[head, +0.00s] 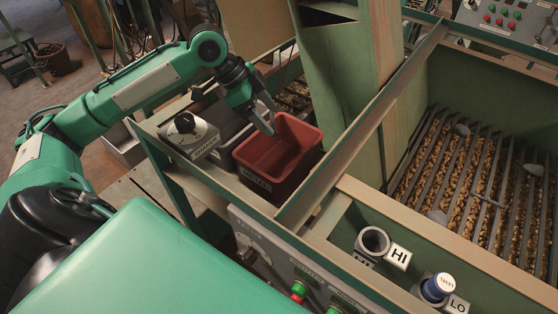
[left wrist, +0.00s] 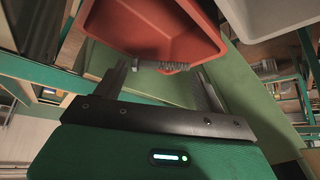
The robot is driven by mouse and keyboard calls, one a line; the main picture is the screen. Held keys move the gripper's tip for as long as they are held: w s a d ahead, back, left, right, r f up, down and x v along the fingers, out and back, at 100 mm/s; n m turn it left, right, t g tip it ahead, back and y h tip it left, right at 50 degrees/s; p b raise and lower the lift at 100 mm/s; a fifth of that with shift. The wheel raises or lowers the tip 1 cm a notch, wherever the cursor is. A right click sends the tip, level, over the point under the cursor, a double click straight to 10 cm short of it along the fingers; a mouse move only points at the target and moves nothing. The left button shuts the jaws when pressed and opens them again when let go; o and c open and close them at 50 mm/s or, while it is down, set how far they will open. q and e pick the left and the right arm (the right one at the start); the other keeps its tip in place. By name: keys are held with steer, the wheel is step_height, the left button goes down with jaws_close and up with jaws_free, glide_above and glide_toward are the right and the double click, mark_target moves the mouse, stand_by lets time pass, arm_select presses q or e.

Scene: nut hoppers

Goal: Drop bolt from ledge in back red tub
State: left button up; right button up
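The red tub (head: 268,187) is an open box with a label on its front, in the middle of the head view. It also fills the top of the left wrist view (left wrist: 110,22). My left gripper (head: 268,125) points down over the tub's far left part. In the left wrist view its two fingers (left wrist: 165,72) are apart, with the grey threaded bolt (left wrist: 170,66) lying crosswise between their tips. The bolt spans the gap and appears gripped end to end, in front of the tub's rim. In the head view I cannot make the bolt out. My right gripper is not in view.
A tall green panel (head: 345,70) rises behind right. A slatted hopper (head: 470,185) lies right, with HI and LO holders (head: 374,240) in front.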

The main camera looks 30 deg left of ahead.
arm_select(q)
steer(key=o, duration=0.3)
steer(key=shift+r, duration=0.1)
steer(key=shift+s+a+r, duration=0.1)
steer(key=shift+a+r, duration=0.15)
steer(key=shift+r, duration=0.05)
steer(key=b+v, duration=0.2)
steer(key=v, duration=1.1)
steer(key=shift+d, duration=0.1)
steer(key=shift+f, duration=0.1)
